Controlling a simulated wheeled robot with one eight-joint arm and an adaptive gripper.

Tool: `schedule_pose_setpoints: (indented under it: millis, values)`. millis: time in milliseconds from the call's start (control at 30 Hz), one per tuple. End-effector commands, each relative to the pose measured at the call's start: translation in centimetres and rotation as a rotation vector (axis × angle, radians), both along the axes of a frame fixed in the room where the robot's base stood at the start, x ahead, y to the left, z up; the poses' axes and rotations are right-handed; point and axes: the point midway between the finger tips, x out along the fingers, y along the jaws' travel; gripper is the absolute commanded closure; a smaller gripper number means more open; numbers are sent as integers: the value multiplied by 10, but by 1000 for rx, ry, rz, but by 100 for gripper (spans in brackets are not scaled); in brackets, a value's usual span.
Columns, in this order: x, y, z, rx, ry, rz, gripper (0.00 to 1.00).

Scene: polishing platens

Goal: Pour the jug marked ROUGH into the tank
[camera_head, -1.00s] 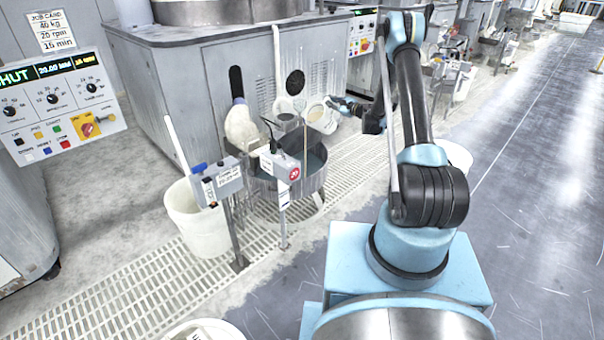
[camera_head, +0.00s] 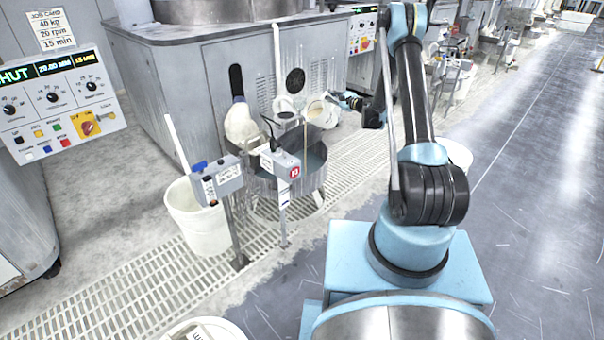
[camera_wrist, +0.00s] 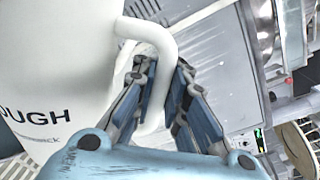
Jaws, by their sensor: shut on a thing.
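A white jug (camera_wrist: 60,60) fills the left of the wrist view, with the letters "OUGH" showing on its side. My gripper (camera_wrist: 163,85) is shut on the jug's white handle (camera_wrist: 160,45). In the head view the jug (camera_head: 324,113) is tilted with its mouth to the left, over the tank. A thin tan stream (camera_head: 305,135) falls from its lip into the round grey tank (camera_head: 316,182), which holds bluish-grey liquid. My gripper (camera_head: 350,101) is to the right of the jug. How much is left inside the jug cannot be told.
A control box with a red mark (camera_head: 280,163) stands on a post in front of the tank, and a second box (camera_head: 217,180) to its left. A white bucket (camera_head: 197,225) stands left. A white container (camera_head: 240,122) is against the grey machine (camera_head: 190,85) behind.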

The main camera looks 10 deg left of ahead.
Motion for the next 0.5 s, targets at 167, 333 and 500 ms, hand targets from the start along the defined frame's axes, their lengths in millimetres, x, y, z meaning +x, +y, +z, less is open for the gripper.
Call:
schedule_pose_setpoints:
  millis: [167, 333, 500]
  values:
    - [-1, 1, 3, -6, -9, 0, 100]
    - [-2, 1, 5, -14, -19, 0, 100]
    - [-2, 2, 7, -21, -28, -1, 100]
